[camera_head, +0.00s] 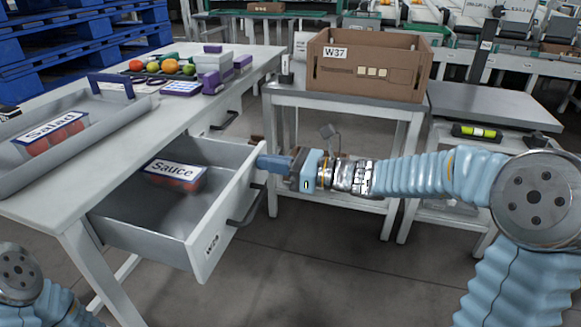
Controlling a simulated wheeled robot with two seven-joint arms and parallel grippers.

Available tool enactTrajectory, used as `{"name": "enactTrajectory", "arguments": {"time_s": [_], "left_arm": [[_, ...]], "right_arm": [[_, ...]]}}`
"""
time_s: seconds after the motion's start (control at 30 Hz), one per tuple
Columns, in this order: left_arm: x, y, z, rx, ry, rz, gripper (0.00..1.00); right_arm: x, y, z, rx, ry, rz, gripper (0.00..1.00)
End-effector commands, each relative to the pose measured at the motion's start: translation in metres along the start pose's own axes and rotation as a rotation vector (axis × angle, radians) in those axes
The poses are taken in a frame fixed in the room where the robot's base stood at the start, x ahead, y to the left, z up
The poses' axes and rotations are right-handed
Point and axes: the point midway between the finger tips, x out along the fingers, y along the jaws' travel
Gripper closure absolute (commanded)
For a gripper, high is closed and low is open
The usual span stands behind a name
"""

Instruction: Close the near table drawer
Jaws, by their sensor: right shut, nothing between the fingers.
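The near table drawer (213,224) is pulled out from under the white table (120,130) at the left. A dark bar handle (250,207) is on its front face, and a label is near its lower end. A pack marked "Sauce" (176,172) lies inside the drawer near the table side. My right gripper (262,163) is shut and empty. Its fingertips are at the far upper end of the drawer front; I cannot tell whether they touch it. My left gripper is not in view; only part of my left arm shows at the lower left.
On the table are a grey tray (112,120) with a "Salad" pack (50,134), tomatoes (169,66) and small boxes. A second drawer handle (225,121) shows farther along. A cardboard box marked W37 (375,65) stands on a side table (340,100). The floor before the drawer is clear.

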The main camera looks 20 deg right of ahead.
Motion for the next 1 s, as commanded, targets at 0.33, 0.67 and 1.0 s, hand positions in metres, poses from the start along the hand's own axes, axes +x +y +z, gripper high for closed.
{"name": "enactTrajectory", "arguments": {"time_s": [0.33, 0.67, 1.0], "left_arm": [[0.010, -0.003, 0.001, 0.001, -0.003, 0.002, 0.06], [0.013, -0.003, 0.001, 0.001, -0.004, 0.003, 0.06], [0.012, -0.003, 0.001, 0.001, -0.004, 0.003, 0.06]], "right_arm": [[0.097, 0.002, -0.002, 0.001, -0.002, 0.007, 1.00], [0.175, 0.002, -0.001, 0.002, -0.001, 0.004, 1.00], [0.216, 0.001, 0.000, 0.002, 0.000, 0.001, 1.00]]}}
